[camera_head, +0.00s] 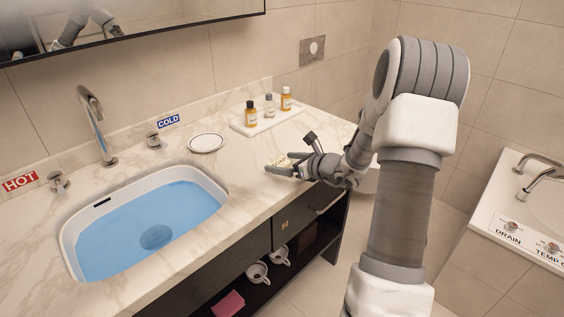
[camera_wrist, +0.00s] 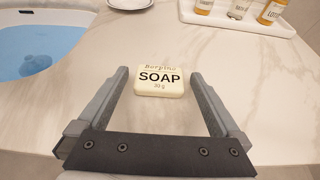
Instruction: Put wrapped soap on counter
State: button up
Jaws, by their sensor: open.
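Gaps show between the soap and each finger in the wrist view. In the head view my gripper (camera_head: 283,166) comes in from the right, low over the counter.
A sink (camera_head: 150,222) of blue water is at left. A white dish (camera_head: 206,143) and a tray (camera_head: 262,124) with several bottles stand behind the soap. A shelf (camera_head: 262,297) below holds cups (camera_head: 257,273) and a pink item (camera_head: 228,303). A tub (camera_head: 520,220) is at right.

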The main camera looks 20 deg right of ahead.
jog(key=p+v, duration=0.1)
jog(key=v, duration=1)
jog(key=shift+s, duration=0.1)
